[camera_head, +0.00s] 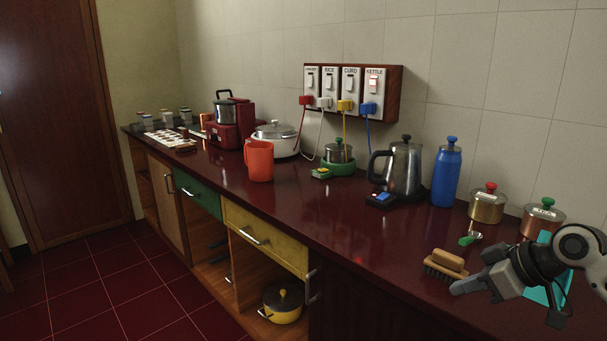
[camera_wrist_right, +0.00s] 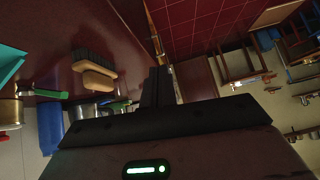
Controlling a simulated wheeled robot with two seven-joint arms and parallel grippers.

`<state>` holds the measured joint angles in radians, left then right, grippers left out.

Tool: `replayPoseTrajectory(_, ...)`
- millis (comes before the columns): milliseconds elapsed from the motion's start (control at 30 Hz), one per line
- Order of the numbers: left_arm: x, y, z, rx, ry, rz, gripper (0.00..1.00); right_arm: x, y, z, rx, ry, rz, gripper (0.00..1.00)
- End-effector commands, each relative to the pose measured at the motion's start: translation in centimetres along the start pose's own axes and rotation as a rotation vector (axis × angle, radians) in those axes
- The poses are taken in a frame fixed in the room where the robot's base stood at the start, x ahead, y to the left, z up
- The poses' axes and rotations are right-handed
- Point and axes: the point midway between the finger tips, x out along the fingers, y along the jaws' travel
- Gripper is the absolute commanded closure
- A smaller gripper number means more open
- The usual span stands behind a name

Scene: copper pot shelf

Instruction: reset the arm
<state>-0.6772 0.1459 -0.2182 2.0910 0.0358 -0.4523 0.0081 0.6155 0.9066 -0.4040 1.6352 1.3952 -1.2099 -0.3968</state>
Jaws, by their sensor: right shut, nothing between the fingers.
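My right gripper (camera_head: 468,286) is shut and empty at the right end of the dark red counter (camera_head: 300,207), above its surface. It is just in front of a wooden brush (camera_head: 446,264). In the right wrist view its closed fingers (camera_wrist_right: 158,88) point out over the counter's front edge, with the brush (camera_wrist_right: 96,72) to their left. My left gripper is in neither view.
A red pitcher (camera_head: 259,160) is further left. A yellow drawer (camera_head: 264,239) is below. Mid-front counter is clear.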

Motion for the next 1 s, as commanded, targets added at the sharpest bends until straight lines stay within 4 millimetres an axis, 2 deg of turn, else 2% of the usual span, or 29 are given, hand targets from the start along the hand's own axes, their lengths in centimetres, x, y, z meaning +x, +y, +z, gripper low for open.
replayPoseTrajectory(33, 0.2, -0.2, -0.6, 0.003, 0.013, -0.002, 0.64, 1.7, -0.9, 1.1, 0.006, -0.005, -0.002, 1.00)
replayPoseTrajectory(100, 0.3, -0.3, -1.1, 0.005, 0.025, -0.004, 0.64, 3.7, -1.9, 2.3, 0.015, -0.004, 0.007, 1.00)
replayPoseTrajectory(267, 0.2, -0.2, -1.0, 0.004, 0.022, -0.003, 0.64, 9.0, -5.5, 6.3, 0.045, 0.011, 0.032, 1.00)
replayPoseTrajectory(400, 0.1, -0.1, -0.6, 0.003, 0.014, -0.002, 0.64, 13.5, -11.1, 10.9, 0.103, 0.060, 0.071, 1.00)
replayPoseTrajectory(500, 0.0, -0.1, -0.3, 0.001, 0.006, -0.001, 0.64, 15.1, -15.4, 14.2, 0.161, 0.113, 0.122, 1.00)
replayPoseTrajectory(600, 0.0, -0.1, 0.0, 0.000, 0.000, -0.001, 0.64, 15.2, -19.2, 17.0, 0.221, 0.160, 0.187, 1.00)
replayPoseTrajectory(700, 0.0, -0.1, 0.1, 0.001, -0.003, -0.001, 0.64, 14.3, -21.8, 19.2, 0.268, 0.195, 0.256, 1.00)
replayPoseTrajectory(833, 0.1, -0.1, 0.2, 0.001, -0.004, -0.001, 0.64, 12.8, -23.9, 20.9, 0.301, 0.218, 0.328, 1.00)
replayPoseTrajectory(1000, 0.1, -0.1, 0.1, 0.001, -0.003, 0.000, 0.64, 11.9, -24.7, 21.7, 0.310, 0.227, 0.369, 1.00)
